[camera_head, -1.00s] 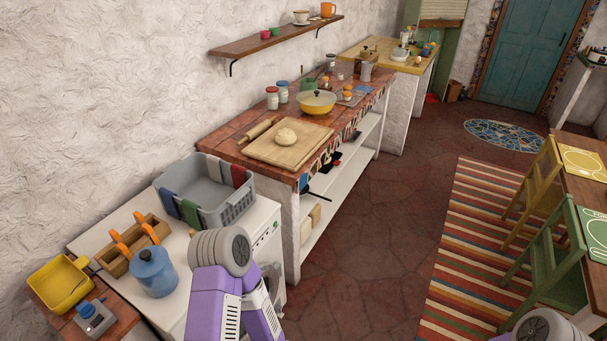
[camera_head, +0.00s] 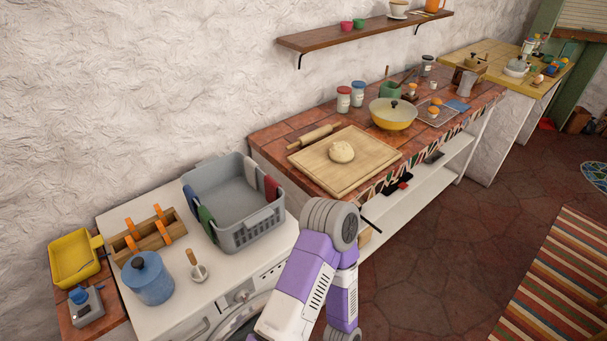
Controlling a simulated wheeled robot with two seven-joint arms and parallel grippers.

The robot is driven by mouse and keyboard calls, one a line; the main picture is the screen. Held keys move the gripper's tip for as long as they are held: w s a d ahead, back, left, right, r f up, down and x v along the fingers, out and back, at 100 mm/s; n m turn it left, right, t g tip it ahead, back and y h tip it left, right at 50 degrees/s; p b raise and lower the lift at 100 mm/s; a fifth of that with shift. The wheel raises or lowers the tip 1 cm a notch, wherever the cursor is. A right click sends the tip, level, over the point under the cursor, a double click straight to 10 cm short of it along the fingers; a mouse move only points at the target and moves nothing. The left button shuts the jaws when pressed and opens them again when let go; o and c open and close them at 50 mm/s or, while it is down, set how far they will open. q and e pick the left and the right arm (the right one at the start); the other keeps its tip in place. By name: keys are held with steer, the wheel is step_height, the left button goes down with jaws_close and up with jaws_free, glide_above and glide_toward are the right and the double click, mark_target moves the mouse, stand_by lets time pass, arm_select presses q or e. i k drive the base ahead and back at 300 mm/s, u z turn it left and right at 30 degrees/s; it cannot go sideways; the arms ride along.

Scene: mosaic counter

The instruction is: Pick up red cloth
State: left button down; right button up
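A dark red cloth (camera_head: 271,187) hangs over the right end of a grey plastic basket (camera_head: 245,236). The basket stands on the white washing machine top (camera_head: 190,300). A blue cloth (camera_head: 191,196) and a green cloth (camera_head: 207,223) hang at the basket's left end. Neither gripper shows.
A blue pot (camera_head: 148,279), a wooden rack with orange handles (camera_head: 148,234) and a mortar with pestle (camera_head: 197,270) stand left of the basket. A cutting board with dough (camera_head: 345,172) lies on the tiled counter behind. Open floor lies to the right.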

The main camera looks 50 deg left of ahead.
mark_target(271, 184)
steer(key=i, duration=0.8)
steer(key=u, duration=2.55)
